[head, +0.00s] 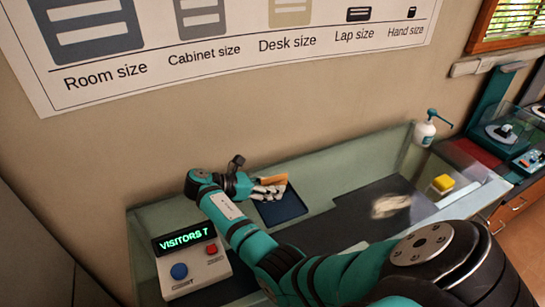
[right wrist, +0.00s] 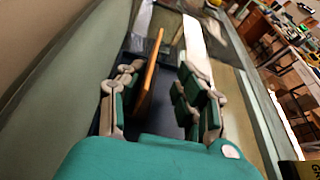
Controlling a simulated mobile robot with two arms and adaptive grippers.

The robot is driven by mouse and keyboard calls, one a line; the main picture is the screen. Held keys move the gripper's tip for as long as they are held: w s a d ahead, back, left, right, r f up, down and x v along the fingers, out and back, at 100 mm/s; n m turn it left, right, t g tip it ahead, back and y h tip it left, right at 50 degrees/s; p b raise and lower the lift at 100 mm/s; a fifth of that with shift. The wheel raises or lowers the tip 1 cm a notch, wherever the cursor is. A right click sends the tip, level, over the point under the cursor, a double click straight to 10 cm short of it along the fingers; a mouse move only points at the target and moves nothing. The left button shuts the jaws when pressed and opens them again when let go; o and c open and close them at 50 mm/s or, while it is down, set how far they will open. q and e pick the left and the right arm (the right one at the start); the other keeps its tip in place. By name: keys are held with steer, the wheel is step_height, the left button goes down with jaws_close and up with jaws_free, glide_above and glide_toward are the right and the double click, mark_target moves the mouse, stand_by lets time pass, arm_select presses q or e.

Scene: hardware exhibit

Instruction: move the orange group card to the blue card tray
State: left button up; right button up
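The orange card (head: 275,180) stands on edge at the blue card tray (head: 284,210), near its back; I cannot tell if it touches the tray. My right gripper (head: 266,190) is over the tray's left part, beside the card. In the right wrist view, the card (right wrist: 149,76) is seen nearly edge-on between the fingers of my right gripper (right wrist: 160,78). It lies close to the left finger, with a wide gap to the right finger, so the gripper is open. The dark blue tray (right wrist: 172,126) shows below the fingers. My left gripper is not in view.
A dark mat (head: 350,222) with a pale blurred item (head: 390,206), a yellow block (head: 443,183) and a pump bottle (head: 425,132) are to the right. Glass panels edge the desk.

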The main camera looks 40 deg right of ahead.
steer(key=shift+a+r, duration=0.1)
steer(key=shift+w+d, duration=0.2)
steer(key=shift+w+a+b, duration=0.15)
steer(key=shift+a+b, duration=0.15)
steer(key=shift+b, duration=0.05)
steer(key=b+v, duration=0.2)
steer(key=v, duration=0.8)
steer(key=shift+b, duration=0.3)
steer(key=shift+w+a+r, duration=0.15)
steer(key=shift+a+r, duration=0.1)
steer(key=shift+a, duration=0.3)
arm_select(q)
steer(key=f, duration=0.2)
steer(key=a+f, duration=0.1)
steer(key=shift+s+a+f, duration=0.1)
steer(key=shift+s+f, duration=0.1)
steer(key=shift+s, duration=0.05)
